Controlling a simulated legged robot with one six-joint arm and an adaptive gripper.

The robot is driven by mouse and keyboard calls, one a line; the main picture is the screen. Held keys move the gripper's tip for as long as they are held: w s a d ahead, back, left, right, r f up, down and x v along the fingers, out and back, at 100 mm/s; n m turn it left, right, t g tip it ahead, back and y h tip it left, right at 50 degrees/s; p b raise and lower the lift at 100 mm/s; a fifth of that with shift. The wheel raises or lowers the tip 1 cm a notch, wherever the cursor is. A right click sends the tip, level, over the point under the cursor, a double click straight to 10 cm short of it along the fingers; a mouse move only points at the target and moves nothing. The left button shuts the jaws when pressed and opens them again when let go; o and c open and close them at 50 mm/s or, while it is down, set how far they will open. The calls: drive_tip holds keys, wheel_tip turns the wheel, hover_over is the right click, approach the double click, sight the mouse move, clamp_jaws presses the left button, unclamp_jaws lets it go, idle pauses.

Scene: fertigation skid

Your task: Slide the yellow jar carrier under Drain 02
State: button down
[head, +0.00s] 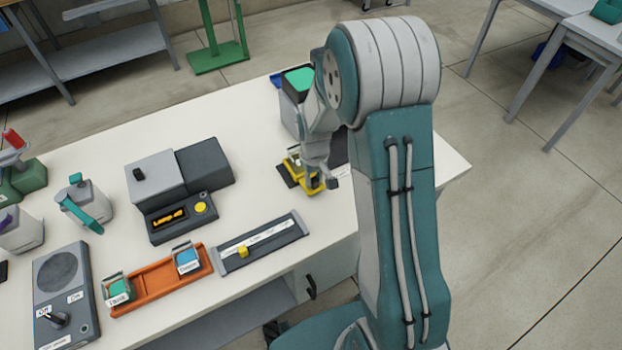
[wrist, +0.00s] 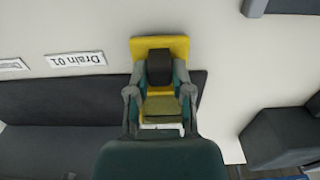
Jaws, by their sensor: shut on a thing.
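The yellow jar carrier (head: 314,187) is on the white table near its right end in the head view, beside a dark strip. In the wrist view the carrier (wrist: 178,44) shows as a yellow plate with a dark block standing on it. My gripper (head: 322,178) is at the carrier; in the wrist view my gripper (wrist: 159,88) has one finger on each side of the carrier's middle part and is shut on it. A label reading Drain 01 (wrist: 75,60) lies left of the carrier. I cannot read a Drain 02 label; my arm hides part of that area.
A grey-black device (head: 180,185), a slider rail with a yellow knob (head: 262,243) and an orange tray (head: 155,283) with two small containers stand left of the carrier. A dark box with a green top (head: 299,80) stands behind my gripper. The table's front edge is close.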

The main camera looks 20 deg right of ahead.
drive_tip(key=w+d, duration=0.1)
drive_tip(key=d, duration=0.6)
drive_tip(key=w+d, duration=0.1)
drive_tip(key=d, duration=0.6)
drive_tip(key=w+d, duration=0.2)
drive_tip(key=d, duration=0.4)
drive_tip(key=shift+d+f, duration=0.1)
drive_tip(key=shift+d, duration=0.3)
drive_tip(key=c, duration=0.5)
unclamp_jaws()
wheel_tip(320, 180, up, 12)
drive_tip(key=shift+w, duration=0.15)
